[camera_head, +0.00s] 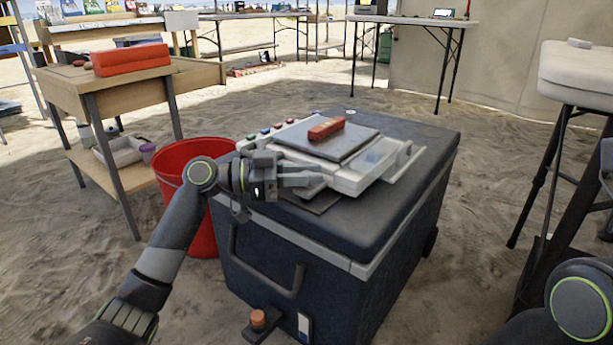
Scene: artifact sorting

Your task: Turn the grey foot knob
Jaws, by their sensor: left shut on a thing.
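A white scale (357,181) with a grey plate (343,146) sits on the lid of a dark cooler (385,212). A red block (326,129) lies on the plate. My left gripper (312,181) is at the scale's near left corner, low beside its body, with its fingers shut. The grey foot knob is not clearly seen; the fingers cover the spot at that corner where it sits between them. My right gripper is out of view; only part of my right arm shows at the lower right.
A red bucket (187,165) stands left of the cooler, close to my left arm. A wooden table (65,83) with a red case (130,60) is at the left. A white stool (575,75) stands at the right. Sand around the cooler is mostly clear.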

